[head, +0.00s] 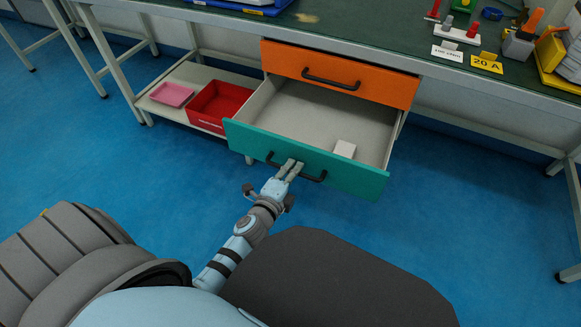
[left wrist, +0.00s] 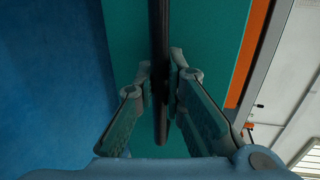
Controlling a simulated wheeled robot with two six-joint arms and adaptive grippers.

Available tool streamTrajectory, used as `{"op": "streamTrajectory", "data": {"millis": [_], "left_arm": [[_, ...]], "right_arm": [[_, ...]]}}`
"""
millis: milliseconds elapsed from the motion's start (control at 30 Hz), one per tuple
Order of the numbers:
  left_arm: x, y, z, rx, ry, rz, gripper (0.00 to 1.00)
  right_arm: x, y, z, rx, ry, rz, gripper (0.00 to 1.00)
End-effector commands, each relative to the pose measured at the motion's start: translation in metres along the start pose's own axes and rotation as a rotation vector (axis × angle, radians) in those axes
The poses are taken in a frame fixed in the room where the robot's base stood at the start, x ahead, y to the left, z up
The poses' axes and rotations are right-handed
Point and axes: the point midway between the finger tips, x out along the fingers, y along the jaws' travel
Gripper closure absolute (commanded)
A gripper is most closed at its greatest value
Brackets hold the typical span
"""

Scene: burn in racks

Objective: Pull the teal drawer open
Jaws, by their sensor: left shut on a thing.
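The teal drawer (head: 350,174) is pulled well out under the bench, and its pale inside shows in the head view. A small white block (head: 344,149) lies in it near the front. The drawer's dark bar handle (head: 313,178) is on its front. My left gripper (head: 292,165) is at the handle, shut on it. In the left wrist view the two fingers (left wrist: 161,78) close around the black handle (left wrist: 160,35), with the teal drawer front (left wrist: 215,35) behind. My right gripper is not in view.
The orange drawer (head: 345,80) above is shut. A red bin (head: 222,105) and a pink tray (head: 172,94) stand on the low shelf to the left. The green bench top (head: 380,38) carries labels and parts at the right. Blue floor lies clear around the drawer.

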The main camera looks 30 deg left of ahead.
Motion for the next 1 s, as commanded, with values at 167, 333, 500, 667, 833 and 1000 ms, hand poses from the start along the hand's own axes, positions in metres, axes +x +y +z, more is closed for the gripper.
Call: {"op": "streamTrajectory", "data": {"millis": [167, 333, 500, 667, 833, 1000], "left_arm": [[0.001, -0.001, 0.0, 0.003, 0.001, -0.001, 1.0], [0.001, -0.001, 0.0, 0.002, 0.002, -0.001, 0.69], [0.001, 0.0, 0.0, 0.001, 0.002, -0.001, 0.69], [-0.004, 0.0, 0.0, 0.001, 0.001, 0.0, 0.69], [-0.039, 0.001, 0.0, 0.001, 0.0, 0.002, 0.69], [-0.088, 0.001, 0.0, 0.001, 0.0, 0.003, 0.69]], "right_arm": [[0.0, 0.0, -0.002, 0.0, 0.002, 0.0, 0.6], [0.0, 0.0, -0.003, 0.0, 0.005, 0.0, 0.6], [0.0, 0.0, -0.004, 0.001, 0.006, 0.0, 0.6], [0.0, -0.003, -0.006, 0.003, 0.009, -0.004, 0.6], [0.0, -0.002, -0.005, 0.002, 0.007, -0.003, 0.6], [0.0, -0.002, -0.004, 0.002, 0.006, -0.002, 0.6]]}}
